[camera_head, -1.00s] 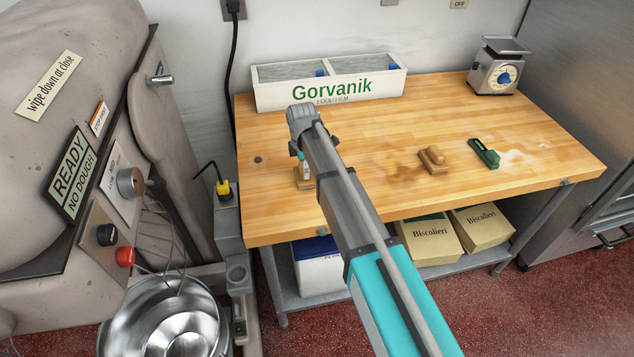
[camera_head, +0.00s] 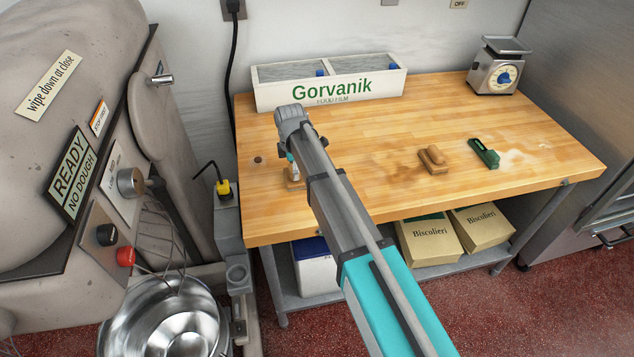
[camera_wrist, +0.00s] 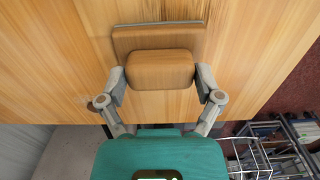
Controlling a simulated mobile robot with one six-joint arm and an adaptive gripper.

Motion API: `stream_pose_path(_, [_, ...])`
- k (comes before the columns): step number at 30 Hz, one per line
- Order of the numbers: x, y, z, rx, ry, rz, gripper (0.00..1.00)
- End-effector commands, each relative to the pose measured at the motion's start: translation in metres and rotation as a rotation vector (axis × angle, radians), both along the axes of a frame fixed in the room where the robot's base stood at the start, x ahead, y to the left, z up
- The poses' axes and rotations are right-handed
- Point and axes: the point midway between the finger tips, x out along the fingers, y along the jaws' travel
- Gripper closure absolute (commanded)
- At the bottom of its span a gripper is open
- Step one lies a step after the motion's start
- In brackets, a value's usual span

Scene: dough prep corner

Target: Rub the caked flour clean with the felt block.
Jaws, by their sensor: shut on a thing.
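My gripper (camera_wrist: 160,82) is shut on the wooden handle of a block (camera_wrist: 125,42) with a thin grey layer along its far edge, which looks like the felt block. In the head view this block (camera_head: 292,184) is at the left front part of the wooden table, partly hidden by my arm. I cannot tell whether it touches the tabletop. Pale, whitish caked flour (camera_head: 516,158) lies on the right part of the table, well away from my gripper.
A second wooden block with a handle (camera_head: 433,161) and a green tool (camera_head: 485,153) lie left of the flour. A film dispenser (camera_head: 330,84) and a scale (camera_head: 497,70) stand at the back. A brown stain lies near the second block. The table's middle is mostly clear.

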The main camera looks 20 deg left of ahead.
Motion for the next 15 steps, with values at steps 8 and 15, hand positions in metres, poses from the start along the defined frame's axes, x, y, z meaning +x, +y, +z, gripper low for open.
stream_pose_path(8, [0.001, -0.002, -0.001, 0.0, 0.0, 0.0, 0.73])
stream_pose_path(15, [0.008, -0.013, 0.0, 0.0, 0.0, 0.0, 0.73])
